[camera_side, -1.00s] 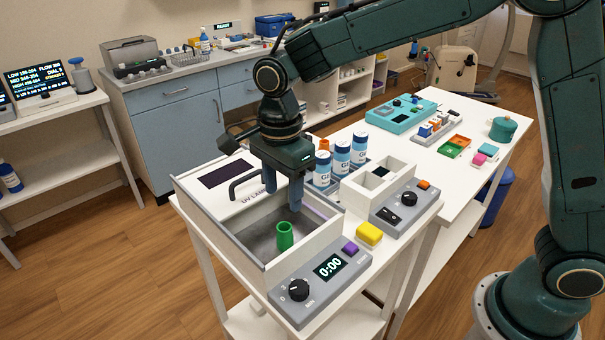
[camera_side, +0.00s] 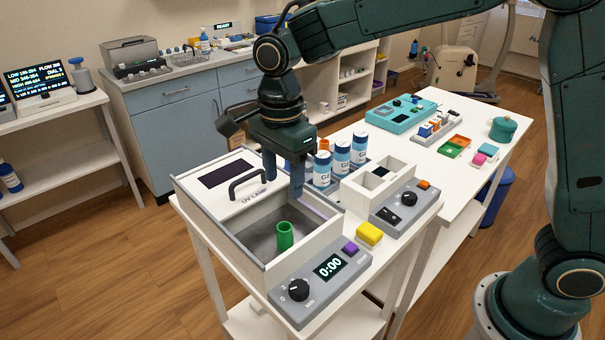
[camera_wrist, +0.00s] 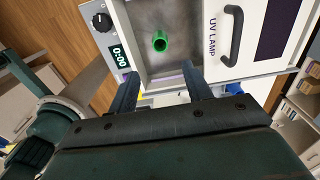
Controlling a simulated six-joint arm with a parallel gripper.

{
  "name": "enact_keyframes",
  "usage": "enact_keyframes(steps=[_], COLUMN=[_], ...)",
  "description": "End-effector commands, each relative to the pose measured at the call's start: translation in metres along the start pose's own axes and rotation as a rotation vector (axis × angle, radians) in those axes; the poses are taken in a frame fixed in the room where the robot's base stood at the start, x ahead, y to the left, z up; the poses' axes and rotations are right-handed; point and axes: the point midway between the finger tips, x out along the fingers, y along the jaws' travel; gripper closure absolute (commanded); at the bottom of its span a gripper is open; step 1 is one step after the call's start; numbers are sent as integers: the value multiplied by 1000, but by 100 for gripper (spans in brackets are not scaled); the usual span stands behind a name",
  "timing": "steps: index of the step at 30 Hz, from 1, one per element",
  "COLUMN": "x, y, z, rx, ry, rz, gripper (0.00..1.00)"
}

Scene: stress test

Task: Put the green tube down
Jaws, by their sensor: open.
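The green tube (camera_side: 285,236) stands upright on the floor of the grey-lined box (camera_side: 250,232) marked UV LAMP. In the wrist view the green tube (camera_wrist: 160,41) shows its open top, with clear floor around it. My gripper (camera_side: 284,188) is open and empty, above the box and apart from the tube. In the wrist view my gripper's two fingers (camera_wrist: 161,82) are spread, with the tube beyond their tips.
The box's lid with a black handle (camera_side: 248,184) lies to the left of the opening. A timer panel (camera_side: 322,277) reading 0:00 is at the front. Several blue-and-white bottles (camera_side: 341,158), a white divided holder (camera_side: 377,183) and a yellow block (camera_side: 369,234) stand to the right.

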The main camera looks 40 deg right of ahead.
Motion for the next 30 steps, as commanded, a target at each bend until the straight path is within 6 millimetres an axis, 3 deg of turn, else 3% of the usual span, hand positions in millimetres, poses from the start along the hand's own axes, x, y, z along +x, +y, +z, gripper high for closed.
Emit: enact_keyframes(steps=[5,11,21,30], x=[-13,-39,-76,-87], y=[8,30,90,149], z=[-13,-42,-98,-136], rx=[-70,-249,-651,-1004], ry=[-9,-17,24,128], rz=[-25,-85,-215,-316], gripper=[50,50,50,50])
